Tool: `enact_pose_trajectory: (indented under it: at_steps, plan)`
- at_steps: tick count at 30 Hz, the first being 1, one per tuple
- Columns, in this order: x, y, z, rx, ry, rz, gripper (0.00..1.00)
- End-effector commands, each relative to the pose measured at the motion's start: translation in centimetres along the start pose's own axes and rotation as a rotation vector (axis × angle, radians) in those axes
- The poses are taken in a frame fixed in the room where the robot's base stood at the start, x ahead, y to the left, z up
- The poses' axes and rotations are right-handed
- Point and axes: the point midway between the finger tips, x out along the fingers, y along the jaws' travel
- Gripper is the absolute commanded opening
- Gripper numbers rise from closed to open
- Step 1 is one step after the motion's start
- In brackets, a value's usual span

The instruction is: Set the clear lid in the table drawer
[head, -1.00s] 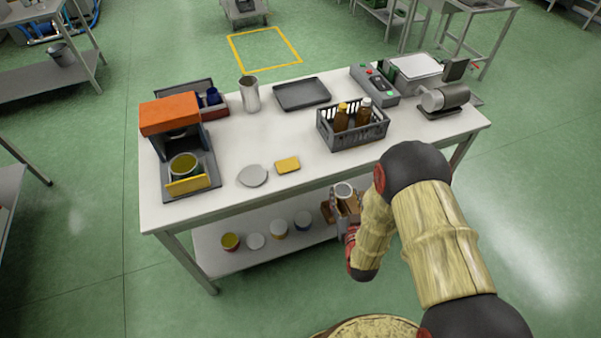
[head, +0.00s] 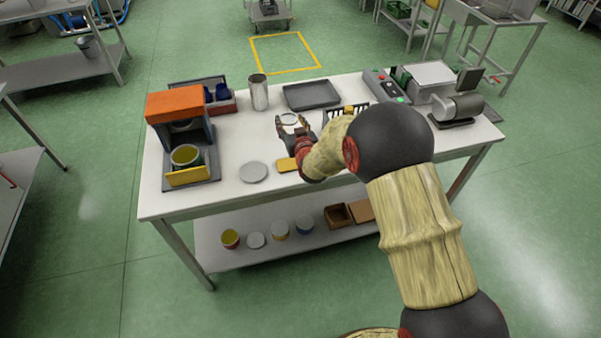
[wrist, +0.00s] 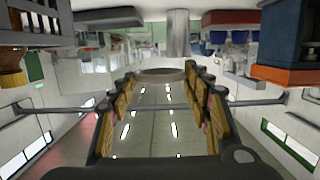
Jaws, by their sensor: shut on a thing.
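My gripper (head: 291,128) is above the table top (head: 225,189), shut on a round, pale-rimmed clear lid (head: 289,119). In the wrist view the lid (wrist: 162,75) shows as a thin ring seen nearly edge-on between the fingertips (wrist: 160,82). In the head view it appears raised above the table, behind the yellow block (head: 287,164). I cannot make out a table drawer in either view; my arm covers part of the table's front.
A grey disc (head: 254,172) lies left of the yellow block. An orange-topped machine (head: 178,106), a metal cylinder (head: 259,92) and a dark tray (head: 311,95) stand around. The lower shelf (head: 222,254) holds several jars and an open brown box (head: 338,216).

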Motion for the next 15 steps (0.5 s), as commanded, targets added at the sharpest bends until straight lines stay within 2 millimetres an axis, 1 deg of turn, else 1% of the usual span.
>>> enact_pose_trajectory:
  at_steps: [1, 3, 9, 12, 15]
  plan:
    - [-1.0, 0.1, 0.8, 0.0, -0.002, 0.0, 0.31]
    - [-2.5, 0.1, 1.9, 0.0, -0.003, 0.0, 0.31]
    - [-6.4, 0.3, 4.8, 0.0, -0.001, 0.001, 0.31]
    - [-7.4, 0.4, 7.1, 0.001, -0.002, 0.001, 0.31]
    - [-8.3, 0.4, 8.7, 0.001, -0.001, 0.001, 0.31]
